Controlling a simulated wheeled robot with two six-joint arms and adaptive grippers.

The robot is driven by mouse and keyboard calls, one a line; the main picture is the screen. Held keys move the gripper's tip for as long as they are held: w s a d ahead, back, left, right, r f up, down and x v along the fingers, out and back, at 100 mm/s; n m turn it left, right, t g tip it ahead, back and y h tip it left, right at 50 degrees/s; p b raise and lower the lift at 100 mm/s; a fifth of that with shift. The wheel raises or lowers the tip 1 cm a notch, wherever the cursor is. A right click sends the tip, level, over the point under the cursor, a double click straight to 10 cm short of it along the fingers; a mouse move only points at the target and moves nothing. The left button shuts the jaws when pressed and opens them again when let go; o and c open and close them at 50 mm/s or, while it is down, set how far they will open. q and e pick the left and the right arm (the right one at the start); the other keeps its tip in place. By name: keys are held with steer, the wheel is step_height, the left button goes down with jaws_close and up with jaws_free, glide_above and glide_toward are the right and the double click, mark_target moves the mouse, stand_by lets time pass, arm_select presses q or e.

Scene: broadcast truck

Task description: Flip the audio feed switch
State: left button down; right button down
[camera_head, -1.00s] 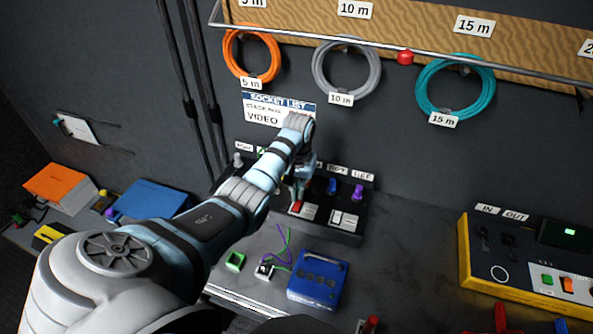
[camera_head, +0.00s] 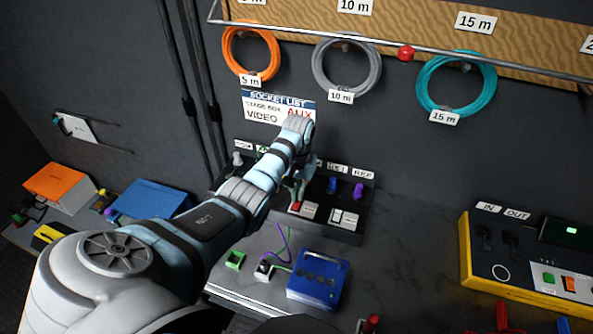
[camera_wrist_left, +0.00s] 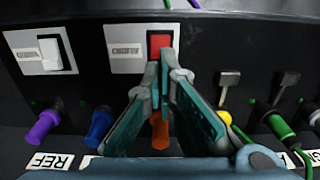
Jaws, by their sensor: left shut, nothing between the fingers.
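The red switch (camera_wrist_left: 160,42) sits on a white plate in the black panel; the plate's label is upside down in the wrist view and hard to read. The red switch also shows in the head view (camera_head: 295,206). A second, white switch (camera_wrist_left: 49,52) is beside it on its own plate, also in the head view (camera_head: 337,216). My left gripper (camera_wrist_left: 167,68) is shut and empty, its tips right at the red switch's near edge; I cannot tell whether they touch. In the head view my forearm hides most of the gripper. My right gripper is not in view.
Coloured plugs, including a purple one (camera_wrist_left: 43,125) and a blue one (camera_wrist_left: 100,126), stick out of the panel close to the fingers. A blue box (camera_head: 318,280) and loose cables lie in front. A yellow case (camera_head: 466,262) stands right; the counter between is clear.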

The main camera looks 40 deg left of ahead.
arm_select(q)
steer(key=shift+f+b, duration=0.3)
steer(key=shift+f, duration=0.3)
step_height(320, 180, up, 5)
steer(key=p, duration=0.5)
steer(key=shift+p, duration=0.35)
steer(key=shift+r+p, duration=0.35)
steer(key=shift+r, duration=0.8)
steer(key=shift+f, duration=0.1)
